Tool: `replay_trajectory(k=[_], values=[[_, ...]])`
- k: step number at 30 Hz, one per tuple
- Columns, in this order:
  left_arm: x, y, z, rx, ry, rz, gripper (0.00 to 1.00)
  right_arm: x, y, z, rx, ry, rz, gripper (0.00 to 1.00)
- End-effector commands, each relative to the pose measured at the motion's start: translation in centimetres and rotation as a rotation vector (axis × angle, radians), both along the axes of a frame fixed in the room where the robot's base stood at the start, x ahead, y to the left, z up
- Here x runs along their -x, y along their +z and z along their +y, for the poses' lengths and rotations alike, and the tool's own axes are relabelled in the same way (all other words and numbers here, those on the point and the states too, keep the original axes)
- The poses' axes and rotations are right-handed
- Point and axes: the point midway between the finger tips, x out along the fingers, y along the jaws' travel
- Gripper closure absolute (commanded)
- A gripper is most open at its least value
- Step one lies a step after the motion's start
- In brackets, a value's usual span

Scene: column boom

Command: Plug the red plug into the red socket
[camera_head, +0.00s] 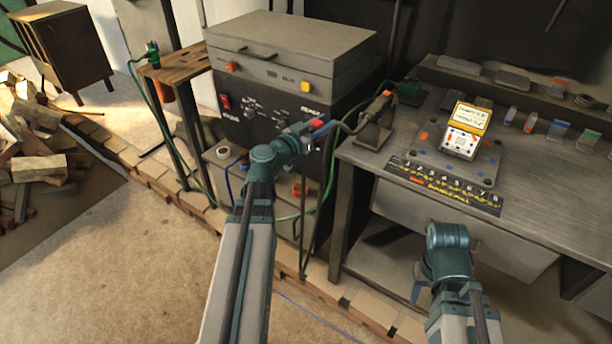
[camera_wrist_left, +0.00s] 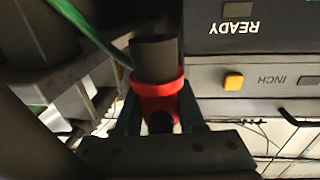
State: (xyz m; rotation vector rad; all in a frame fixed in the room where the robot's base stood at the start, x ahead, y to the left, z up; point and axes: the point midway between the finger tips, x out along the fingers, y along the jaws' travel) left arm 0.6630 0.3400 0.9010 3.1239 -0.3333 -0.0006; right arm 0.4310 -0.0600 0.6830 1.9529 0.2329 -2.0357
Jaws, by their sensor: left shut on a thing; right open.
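My left gripper (camera_head: 314,127) is shut on the red plug (camera_head: 317,123) in front of the right end of the grey and black machine. In the left wrist view the plug shows as a red collar (camera_wrist_left: 160,86) around a dark cylinder, between the two fingers. A dark cable runs from near the plug to the bench. I cannot pick out the red socket for sure; a red switch-like part (camera_head: 225,101) sits on the machine's left front. My right gripper (camera_head: 419,292) is open and empty, low in front of the bench; its fingertips are barely visible.
The machine (camera_head: 290,62) has a yellow button (camera_wrist_left: 233,82) close to the plug. A bench (camera_head: 540,190) at right carries a yellow-and-white box (camera_head: 465,130) and a cable stand (camera_head: 371,133). Green cables hang near the machine.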

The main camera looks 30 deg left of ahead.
Motion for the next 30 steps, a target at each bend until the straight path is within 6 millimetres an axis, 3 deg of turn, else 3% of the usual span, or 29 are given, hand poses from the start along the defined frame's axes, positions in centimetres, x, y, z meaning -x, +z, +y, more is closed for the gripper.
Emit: replay_trajectory(k=[1, 15, 21, 30], values=[[-0.6, -3.2, 0.8, 0.0, 0.017, 0.0, 1.0, 0.0, -3.2, 0.0, 0.0, 0.001, 0.0, 0.5], [-3.9, -16.8, 6.6, 0.001, 0.168, 0.0, 1.0, -0.1, -16.8, 0.0, 0.001, 0.007, -0.003, 0.5], [-4.7, -20.3, 8.3, 0.001, 0.214, 0.0, 1.0, -0.1, -20.3, 0.0, 0.002, 0.009, -0.003, 0.5], [-5.0, -21.7, 9.2, 0.001, 0.238, 0.0, 1.0, -0.1, -21.7, 0.0, 0.001, 0.01, -0.004, 0.5]])
